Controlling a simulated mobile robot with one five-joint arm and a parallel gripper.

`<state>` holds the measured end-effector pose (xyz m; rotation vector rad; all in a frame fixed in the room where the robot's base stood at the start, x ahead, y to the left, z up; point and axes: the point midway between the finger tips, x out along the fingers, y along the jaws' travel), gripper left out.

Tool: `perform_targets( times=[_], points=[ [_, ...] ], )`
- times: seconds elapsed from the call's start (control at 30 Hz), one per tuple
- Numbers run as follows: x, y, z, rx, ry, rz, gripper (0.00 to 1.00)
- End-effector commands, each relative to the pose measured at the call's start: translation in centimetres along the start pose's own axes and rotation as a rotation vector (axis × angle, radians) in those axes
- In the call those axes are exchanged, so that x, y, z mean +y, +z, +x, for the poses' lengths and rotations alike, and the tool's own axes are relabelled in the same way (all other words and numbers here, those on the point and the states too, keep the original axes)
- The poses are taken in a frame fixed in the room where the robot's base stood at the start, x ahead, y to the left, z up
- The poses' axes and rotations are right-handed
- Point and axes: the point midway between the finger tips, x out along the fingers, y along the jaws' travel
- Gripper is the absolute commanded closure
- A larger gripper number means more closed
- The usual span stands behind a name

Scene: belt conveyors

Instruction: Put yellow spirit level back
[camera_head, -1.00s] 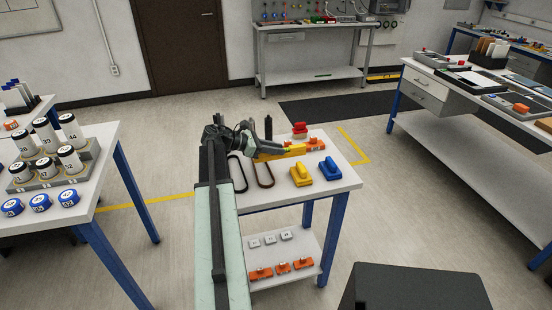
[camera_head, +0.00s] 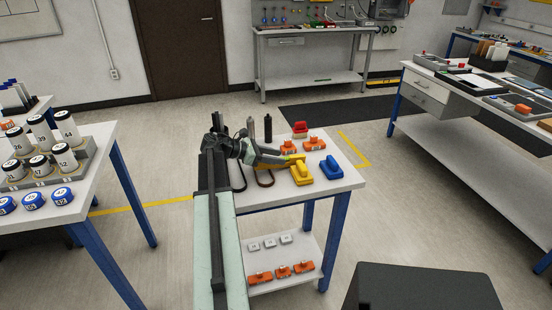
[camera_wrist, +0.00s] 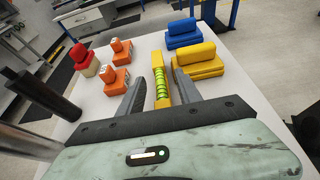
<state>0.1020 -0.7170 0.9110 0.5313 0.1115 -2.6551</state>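The yellow spirit level (camera_wrist: 160,88) with a green vial lies lengthwise between the two fingers of my gripper (camera_wrist: 160,80) in the wrist view. In the head view the level (camera_head: 294,157) shows as a short yellow bar at the tip of my gripper (camera_head: 284,159), over the white-topped table (camera_head: 342,180). Its far end is close to a yellow stepped block (camera_head: 301,174). I cannot tell whether the level touches the tabletop.
A blue stepped block (camera_head: 331,167) stands right of the yellow one. Orange pieces (camera_head: 314,144), a red-and-cream piece (camera_head: 300,130) and dark upright cylinders (camera_head: 268,128) stand toward the back. The table's right front corner is clear.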

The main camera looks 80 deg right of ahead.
Motion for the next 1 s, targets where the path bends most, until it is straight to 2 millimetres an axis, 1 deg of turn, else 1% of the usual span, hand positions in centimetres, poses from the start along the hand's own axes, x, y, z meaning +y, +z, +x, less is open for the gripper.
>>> perform_targets(
  times=[0.17,0.27,0.37,0.5,0.6,0.7,0.83,1.0],
  points=[
    [0.0,0.3,-0.1,0.000,0.000,0.000,0.59],
    [0.0,1.6,-0.6,0.000,0.000,0.000,0.59],
    [0.1,1.4,-2.9,0.000,0.003,-0.002,0.59],
    [0.1,1.4,-6.8,0.000,0.003,-0.001,0.59],
    [0.1,1.4,-9.1,0.000,0.002,-0.001,0.59],
    [0.1,1.2,-10.9,0.000,0.001,0.000,0.59],
    [0.0,1.1,-12.1,0.000,0.000,0.000,0.59],
    [0.0,0.9,-12.4,0.000,-0.002,0.000,0.59]
  ],
)
